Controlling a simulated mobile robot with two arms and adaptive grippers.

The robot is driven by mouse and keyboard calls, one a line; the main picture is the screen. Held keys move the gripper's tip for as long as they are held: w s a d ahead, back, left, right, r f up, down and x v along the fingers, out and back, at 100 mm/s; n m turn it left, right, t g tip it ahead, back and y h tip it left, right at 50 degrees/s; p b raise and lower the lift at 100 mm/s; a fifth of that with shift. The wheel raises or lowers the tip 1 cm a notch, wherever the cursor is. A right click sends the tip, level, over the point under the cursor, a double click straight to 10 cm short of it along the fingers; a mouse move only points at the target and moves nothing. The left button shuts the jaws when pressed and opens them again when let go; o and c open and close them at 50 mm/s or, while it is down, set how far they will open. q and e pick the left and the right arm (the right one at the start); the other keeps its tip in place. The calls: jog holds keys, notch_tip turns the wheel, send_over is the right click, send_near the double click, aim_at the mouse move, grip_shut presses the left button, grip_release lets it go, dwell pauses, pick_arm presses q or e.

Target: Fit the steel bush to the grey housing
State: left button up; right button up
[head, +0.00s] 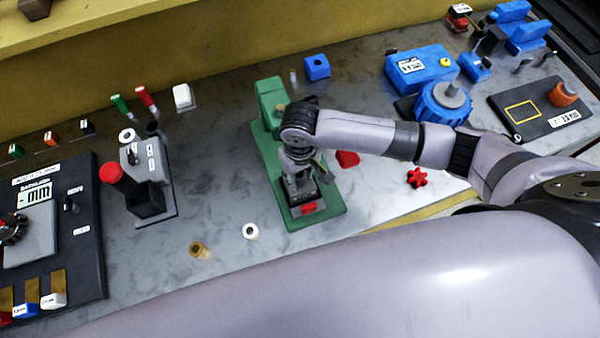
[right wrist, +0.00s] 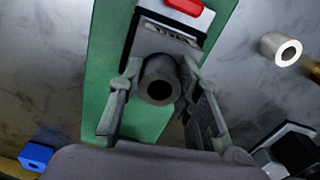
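The steel bush (right wrist: 160,82), a dark grey hollow cylinder, sits between the fingertips of my right gripper (right wrist: 160,72), its open end facing the camera. The fingers appear to press on it from both sides. In the head view my right gripper (head: 300,180) is over the green positioner (head: 270,165), pointing down. Below the bush is a dark-framed fixture with a grey face (right wrist: 172,38), perhaps the grey housing, and a red part (right wrist: 184,5). The bush hides its middle, so I cannot tell whether they touch. My left gripper is not in view.
A white ring (head: 250,231) and a brass ring (head: 197,249) lie left of the positioner. A blue block (head: 317,67) stands behind it. A red star knob (head: 417,178) lies to its right. A red-handled fixture (head: 148,185) stands farther left.

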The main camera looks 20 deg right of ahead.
aim_at(300, 174)
jog(key=o, duration=0.5)
jog(key=shift+o, duration=0.2)
jog(key=shift+r, duration=0.1)
notch_tip(300, 174, up, 12)
dwell(0.8)
